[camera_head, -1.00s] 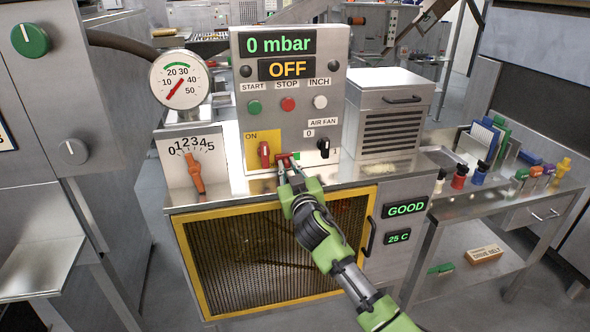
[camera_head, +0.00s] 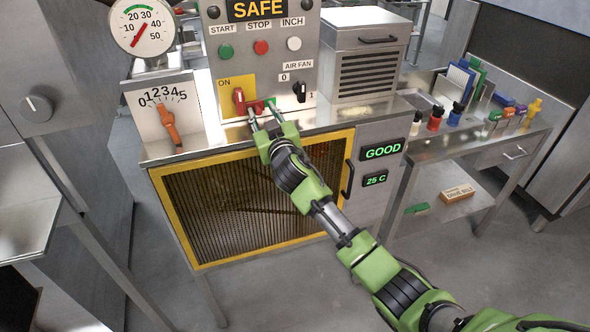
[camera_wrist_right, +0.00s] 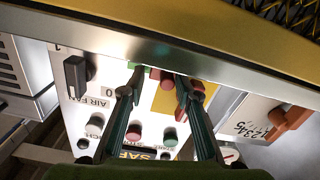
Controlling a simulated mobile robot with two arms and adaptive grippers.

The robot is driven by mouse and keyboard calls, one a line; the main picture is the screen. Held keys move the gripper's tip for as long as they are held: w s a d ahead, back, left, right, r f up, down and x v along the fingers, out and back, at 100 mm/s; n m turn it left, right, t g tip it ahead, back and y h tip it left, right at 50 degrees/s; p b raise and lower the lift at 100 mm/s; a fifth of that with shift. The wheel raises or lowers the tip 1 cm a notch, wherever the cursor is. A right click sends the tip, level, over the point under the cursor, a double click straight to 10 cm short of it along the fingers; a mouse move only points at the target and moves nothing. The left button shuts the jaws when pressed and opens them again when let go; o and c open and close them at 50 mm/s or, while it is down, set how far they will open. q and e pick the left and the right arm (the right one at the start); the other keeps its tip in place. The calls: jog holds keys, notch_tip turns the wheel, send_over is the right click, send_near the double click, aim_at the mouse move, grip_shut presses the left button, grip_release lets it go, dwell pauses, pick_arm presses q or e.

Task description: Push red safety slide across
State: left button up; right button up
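The small red safety slide (camera_head: 257,106) sits low on the control panel (camera_head: 312,60), beside the red ON switch (camera_head: 239,100). Green shows at the slide's right side. The panel display (camera_head: 257,9) reads SAFE. My right gripper (camera_head: 262,110) is at the slide, its two fingers apart, one tip on each side of it. I cannot tell whether either tip touches it. In the right wrist view, my right gripper (camera_wrist_right: 160,80) shows spread fingers, with the red slide (camera_wrist_right: 155,73) between the tips and green beside it. My left gripper is not in view.
A cabinet with a yellow-framed mesh door (camera_head: 250,200) stands below the panel. An orange lever on a dial (camera_head: 169,125) is to the left, a gauge (camera_head: 142,30) above it. The black air fan knob (camera_head: 299,91) is right of the slide. A vented metal box (camera_head: 368,75) stands further right.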

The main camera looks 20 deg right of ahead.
jog(key=shift+d+r+p, duration=0.2)
jog(key=shift+d+p, duration=0.2)
jog(key=shift+d, duration=0.6)
jog(key=s+d+b, duration=0.1)
jog(key=s+b, duration=0.3)
jog(key=s, duration=0.9)
jog(key=d+f+g+b, duration=0.2)
jog(key=d+f, duration=0.1)
jog(key=f, duration=0.9)
jog(key=d+f+g+b, duration=0.1)
jog(key=d+f, duration=0.3)
jog(key=f, duration=0.9)
jog(key=shift+s+m+g+h+b, duration=0.3)
jog(key=shift+s+g+h+b, duration=0.1)
jog(key=shift+g, duration=0.4)
jog(key=shift+d, duration=0.1)
